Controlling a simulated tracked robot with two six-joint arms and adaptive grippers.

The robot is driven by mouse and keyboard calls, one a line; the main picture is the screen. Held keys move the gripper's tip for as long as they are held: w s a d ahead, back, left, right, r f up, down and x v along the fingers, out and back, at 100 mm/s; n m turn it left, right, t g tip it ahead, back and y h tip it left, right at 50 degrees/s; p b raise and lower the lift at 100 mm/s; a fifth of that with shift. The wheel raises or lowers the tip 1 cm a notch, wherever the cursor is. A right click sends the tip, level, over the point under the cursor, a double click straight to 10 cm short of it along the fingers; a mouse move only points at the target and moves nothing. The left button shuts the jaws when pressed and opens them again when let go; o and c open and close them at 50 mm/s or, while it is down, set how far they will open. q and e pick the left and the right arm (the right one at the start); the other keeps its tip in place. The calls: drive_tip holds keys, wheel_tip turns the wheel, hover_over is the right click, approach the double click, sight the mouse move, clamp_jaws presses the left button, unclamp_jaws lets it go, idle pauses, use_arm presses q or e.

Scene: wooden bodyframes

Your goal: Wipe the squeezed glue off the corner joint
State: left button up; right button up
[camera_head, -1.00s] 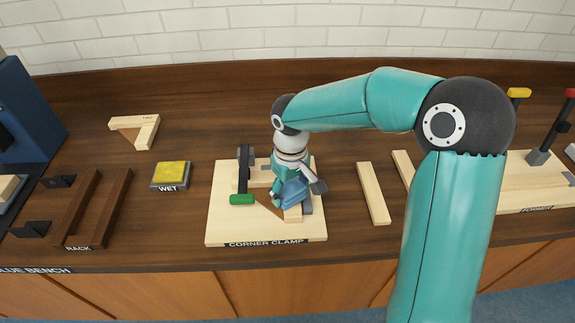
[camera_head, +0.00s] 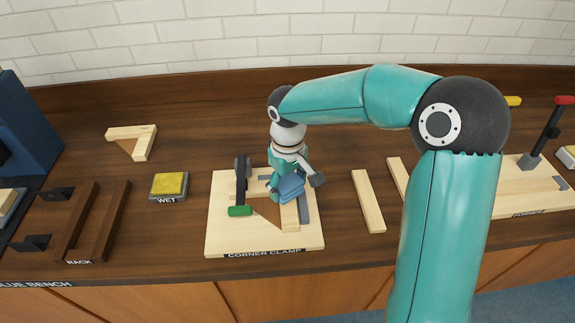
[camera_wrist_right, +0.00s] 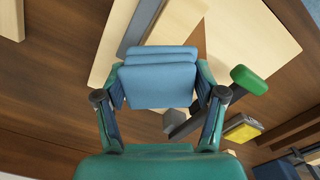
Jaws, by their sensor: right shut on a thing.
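The corner clamp board (camera_head: 222,235) is pale wood and lies on the bench. It carries wooden strips (camera_head: 290,220) meeting at a corner, with a brown triangular piece between them and a black clamp with a green handle (camera_head: 240,211). My right gripper (camera_head: 285,180) is shut on a folded blue cloth (camera_head: 291,188), over the strips near the corner. In the wrist view the blue cloth (camera_wrist_right: 158,80) sits between my right fingers (camera_wrist_right: 160,98) and covers part of the strips. Whether it touches the wood is unclear, and no glue can be made out. My left gripper is not in view.
A yellow sponge (camera_head: 170,183) on a tray labelled WET, a dark rack (camera_head: 113,225) and a joined wooden corner (camera_head: 145,145) are to the left. Loose strips (camera_head: 368,200) and a former board (camera_head: 510,195) are to the right. Dark bench top is clear behind.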

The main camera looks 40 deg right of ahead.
drive_tip(key=shift+w+r+p, duration=0.2)
drive_tip(key=shift+r+p, duration=0.35)
drive_tip(key=shift+r, duration=0.35)
drive_tip(key=shift+s+r+p, duration=0.1)
drive_tip(key=shift+r+p, duration=0.8)
drive_tip(key=shift+r, duration=0.35)
drive_tip(key=shift+f, duration=0.15)
